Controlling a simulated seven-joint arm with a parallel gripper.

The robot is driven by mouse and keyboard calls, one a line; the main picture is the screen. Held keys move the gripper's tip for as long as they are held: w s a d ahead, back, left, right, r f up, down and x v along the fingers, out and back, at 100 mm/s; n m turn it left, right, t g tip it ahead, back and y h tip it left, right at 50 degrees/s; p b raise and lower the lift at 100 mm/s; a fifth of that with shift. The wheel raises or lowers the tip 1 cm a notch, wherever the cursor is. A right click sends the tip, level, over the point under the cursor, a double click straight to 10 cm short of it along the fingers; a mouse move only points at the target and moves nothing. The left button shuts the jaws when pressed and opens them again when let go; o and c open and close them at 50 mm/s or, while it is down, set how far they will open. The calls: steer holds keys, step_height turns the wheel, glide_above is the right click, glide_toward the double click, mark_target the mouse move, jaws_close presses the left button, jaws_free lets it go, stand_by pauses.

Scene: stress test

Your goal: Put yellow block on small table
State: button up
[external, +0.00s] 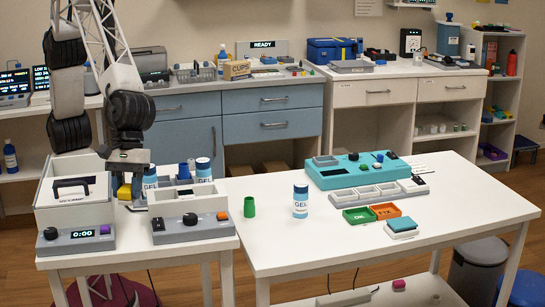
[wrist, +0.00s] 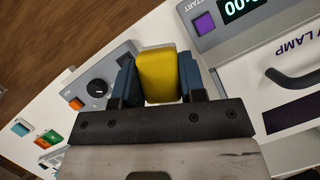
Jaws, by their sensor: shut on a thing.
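The yellow block (wrist: 160,75) sits between the two blue-grey fingers of my gripper (wrist: 160,82) in the wrist view. My gripper is shut on it. In the external view, my gripper (external: 128,186) points down over the smaller white table at the left, between two devices. The yellow block (external: 124,191) shows there only as a small patch. Whether its underside touches anything cannot be told. The smaller white table (external: 205,248) stands at the front left, with a larger white table (external: 400,247) to its right.
The lamp device (external: 75,200) is left of my gripper and another knobbed device (external: 190,215) is right of it. A blue-capped gel bottle (external: 300,200) and green cup (external: 249,207) stand on the larger table. Its front part is clear.

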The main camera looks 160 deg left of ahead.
glide_above(132, 241)
steer(key=s, duration=0.1)
steer(key=shift+a+f, duration=0.15)
steer(key=shift+f, duration=1.4)
steer(key=shift+a+f, duration=0.15)
steer(key=shift+f, duration=1.4)
steer(key=shift+f, duration=1.9)
steer(key=shift+f, duration=0.15)
steer(key=o, duration=0.7)
steer(key=shift+r, duration=0.2)
steer(key=v, duration=1.2)
steer(key=shift+s, duration=0.15)
